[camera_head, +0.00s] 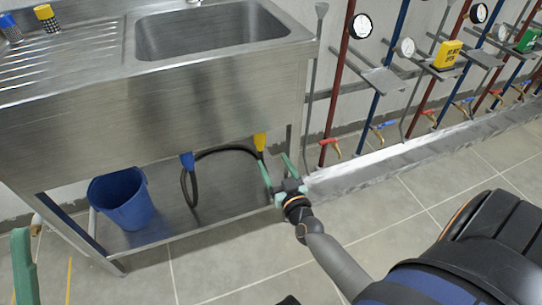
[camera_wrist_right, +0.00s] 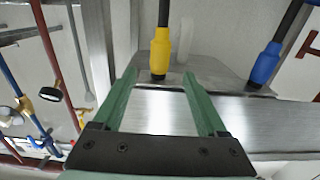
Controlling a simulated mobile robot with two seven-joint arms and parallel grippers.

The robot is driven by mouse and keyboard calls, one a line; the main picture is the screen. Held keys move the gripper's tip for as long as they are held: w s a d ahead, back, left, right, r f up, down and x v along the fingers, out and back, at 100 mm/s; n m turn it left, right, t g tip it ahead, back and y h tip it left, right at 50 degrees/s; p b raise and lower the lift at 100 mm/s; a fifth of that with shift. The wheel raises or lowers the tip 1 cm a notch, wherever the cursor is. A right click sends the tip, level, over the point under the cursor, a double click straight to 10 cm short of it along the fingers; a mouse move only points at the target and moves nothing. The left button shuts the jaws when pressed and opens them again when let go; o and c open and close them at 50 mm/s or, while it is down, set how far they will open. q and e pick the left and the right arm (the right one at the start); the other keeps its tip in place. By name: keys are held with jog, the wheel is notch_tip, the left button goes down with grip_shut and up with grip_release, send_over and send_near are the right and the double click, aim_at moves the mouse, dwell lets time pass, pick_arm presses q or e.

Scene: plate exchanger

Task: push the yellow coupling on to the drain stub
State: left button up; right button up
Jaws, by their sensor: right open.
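The yellow coupling (camera_head: 260,142) is on one end of a black hose, at the underside of the sink unit's front right. It also shows in the right wrist view (camera_wrist_right: 160,52), just beyond the fingertips and between their lines. My right gripper (camera_head: 275,165) is open, its green fingers pointing at the coupling with nothing between them; it also shows in the wrist view (camera_wrist_right: 159,78). I cannot make out the drain stub. One green finger of my left gripper (camera_head: 23,266) shows at the lower left edge; its other finger is out of view.
A blue coupling (camera_head: 187,160) is on the hose's other end. A blue bucket (camera_head: 122,198) stands on the lower shelf of the steel sink unit (camera_head: 190,112). Red and blue pipes with gauges (camera_head: 361,26) line the wall at right. The tiled floor in front is clear.

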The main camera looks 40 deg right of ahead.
aim_at(262, 145)
jog(key=b+x, duration=0.3)
jog(key=x, duration=0.6)
jog(key=shift+w, duration=0.4)
jog(key=shift+w+d, duration=0.15)
jog(key=shift+w, duration=0.35)
grip_shut()
jog(key=shift+f+b, duration=0.35)
dwell(1.1)
jog(key=shift+f, duration=0.25)
dwell(0.4)
